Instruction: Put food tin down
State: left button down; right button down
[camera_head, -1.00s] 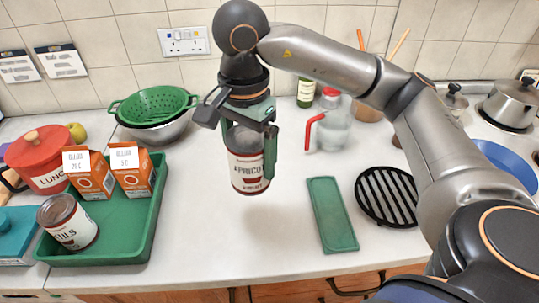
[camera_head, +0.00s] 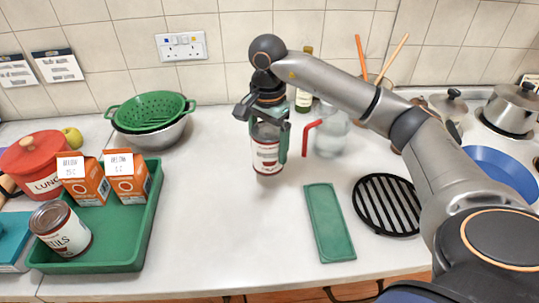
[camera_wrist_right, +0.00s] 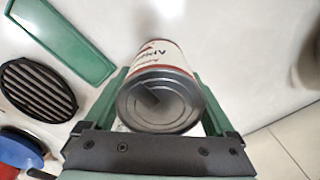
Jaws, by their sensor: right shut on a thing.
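A food tin (camera_head: 266,158) with a white and dark red label is upright between the fingers of my right gripper (camera_head: 268,143), which is shut on it from above. The tin is over the middle of the white worktop; I cannot tell whether its base touches the surface. In the right wrist view the tin's grey metal lid (camera_wrist_right: 158,101) shows between the green fingers. My left gripper is not in view.
Orange cartons (camera_head: 126,180) share the tray. A green colander (camera_head: 150,108) in a metal bowl is at back left. A clear jug (camera_head: 330,135), a green narrow tray (camera_head: 329,222) and a black grate (camera_head: 387,204) are right of the tin. The worktop in front of it is clear.

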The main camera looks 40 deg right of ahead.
aim_at(270, 157)
jog(key=shift+w+d+f, duration=0.3)
jog(key=shift+f, duration=0.2)
jog(key=shift+w+d+f+p, duration=0.1)
jog(key=shift+f+p, duration=0.1)
jog(key=shift+f, duration=0.75)
jog(key=shift+w+d+f+p, duration=0.1)
jog(key=shift+f+p, duration=0.1)
jog(key=shift+f, duration=0.7)
jog(key=shift+f, duration=0.15)
grip_release()
jog(key=shift+s, duration=0.1)
